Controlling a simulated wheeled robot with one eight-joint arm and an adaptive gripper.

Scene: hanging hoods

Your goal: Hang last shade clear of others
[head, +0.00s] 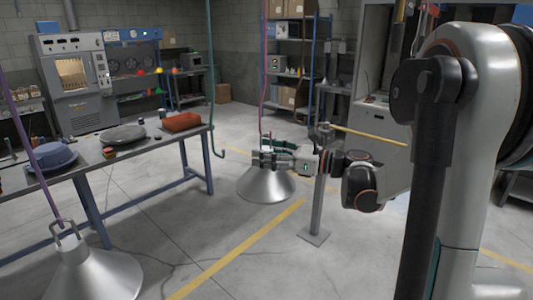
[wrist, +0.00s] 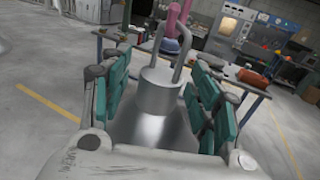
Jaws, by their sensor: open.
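A silver conical shade (head: 267,186) hangs at the lower end of a pink cord (head: 264,75). In the wrist view, the shade's neck (wrist: 158,92) stands between my fingers, with its wire handle above. The pink cord (wrist: 172,14) meets the handle top; the exact hooking is unclear. My gripper (head: 268,158), also in the wrist view (wrist: 158,105), is open around the neck, with gaps visible on both sides. A second silver shade (head: 88,278) hangs from a purple strap (head: 38,170) at lower left. A teal cord (head: 211,70) ends in an empty hook (head: 219,153).
A metal post (head: 318,200) with a yellow bar (head: 368,137) stands just right of the shade. Open floor lies between bench and post.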

